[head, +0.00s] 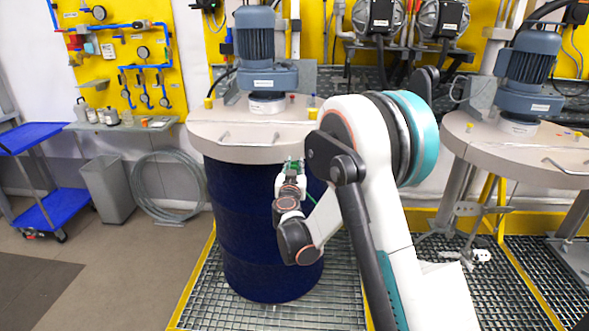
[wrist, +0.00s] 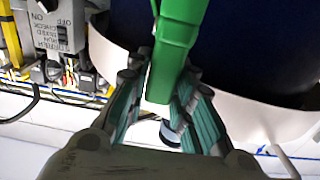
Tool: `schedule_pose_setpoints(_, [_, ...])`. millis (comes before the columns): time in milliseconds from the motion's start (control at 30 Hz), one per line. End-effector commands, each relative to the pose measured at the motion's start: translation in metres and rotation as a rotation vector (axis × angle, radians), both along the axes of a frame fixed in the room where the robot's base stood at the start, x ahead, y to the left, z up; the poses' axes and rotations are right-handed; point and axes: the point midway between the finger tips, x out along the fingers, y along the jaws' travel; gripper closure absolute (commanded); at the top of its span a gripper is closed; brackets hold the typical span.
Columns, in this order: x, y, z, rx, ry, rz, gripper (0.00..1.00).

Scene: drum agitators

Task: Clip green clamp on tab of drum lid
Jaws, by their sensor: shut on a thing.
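The green clamp (wrist: 178,35) is between the fingers of my gripper (wrist: 160,92) in the wrist view, and the gripper is shut on it. In the head view a small green part of the clamp (head: 292,164) shows just above my gripper (head: 290,178), at the front right edge of the drum lid (head: 235,152). The lid is beige and sits on a dark blue drum (head: 245,225). Its pale rim (wrist: 268,122) curves close by the clamp in the wrist view. I cannot make out the lid tab, nor whether the clamp touches the lid.
A blue-grey agitator motor (head: 262,55) stands on the lid, behind a bar handle (head: 248,140). A second lid (head: 540,155) with a motor is at right. A grey bin (head: 108,188), coiled hose (head: 165,188) and blue cart (head: 50,215) are at left. Metal grating (head: 210,300) surrounds the drum.

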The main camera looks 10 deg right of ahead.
Motion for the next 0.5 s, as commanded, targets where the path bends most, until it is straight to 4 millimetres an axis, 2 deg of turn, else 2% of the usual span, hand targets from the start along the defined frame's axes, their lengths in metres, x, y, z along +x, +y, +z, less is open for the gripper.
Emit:
schedule_pose_setpoints(167, [-0.008,0.003,-0.001,0.000,0.000,0.001,1.00])
schedule_pose_setpoints(500, [-0.043,0.015,-0.001,0.000,0.000,0.001,1.00])
